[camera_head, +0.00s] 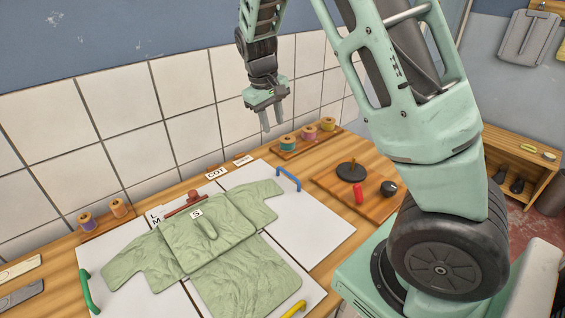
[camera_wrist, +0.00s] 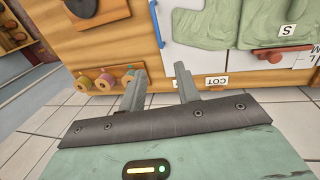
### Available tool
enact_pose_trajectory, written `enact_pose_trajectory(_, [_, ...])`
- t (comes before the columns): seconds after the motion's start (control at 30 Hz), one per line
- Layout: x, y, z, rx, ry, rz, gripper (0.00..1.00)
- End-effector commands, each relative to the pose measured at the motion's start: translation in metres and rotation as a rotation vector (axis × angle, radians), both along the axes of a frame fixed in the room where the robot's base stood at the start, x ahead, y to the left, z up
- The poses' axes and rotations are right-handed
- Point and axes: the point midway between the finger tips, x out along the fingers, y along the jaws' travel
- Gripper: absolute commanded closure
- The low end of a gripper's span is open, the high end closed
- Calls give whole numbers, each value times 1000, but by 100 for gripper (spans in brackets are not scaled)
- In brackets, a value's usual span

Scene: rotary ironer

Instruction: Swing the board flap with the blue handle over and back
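The blue handle (camera_head: 288,178) stands on the far right edge of the white board flap (camera_head: 318,222), which lies flat on the table. It also shows in the wrist view (camera_wrist: 157,24). A green shirt (camera_head: 212,235) is spread over the board, one sleeve lying on this flap. A green handle (camera_head: 88,292) is on the left flap and a yellow handle (camera_head: 293,309) on the front one. My gripper (camera_head: 272,122) hangs in the air above the back of the table, apart from the handle. In the wrist view its two fingers (camera_wrist: 158,85) are spread with nothing between them.
Thread spools on a wooden strip (camera_head: 309,141) stand at the back, right of the gripper. A wooden board (camera_head: 358,190) with a black disc, a red piece and a black knob lies right of the flap. A tiled wall closes the back.

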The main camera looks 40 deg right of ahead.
Motion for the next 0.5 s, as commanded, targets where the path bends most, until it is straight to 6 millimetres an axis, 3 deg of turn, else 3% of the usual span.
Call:
enact_pose_trajectory(0.17, [0,-7,-12,-5,4,-5,68])
enact_pose_trajectory(0.5, [0,-19,-77,-4,5,-6,68])
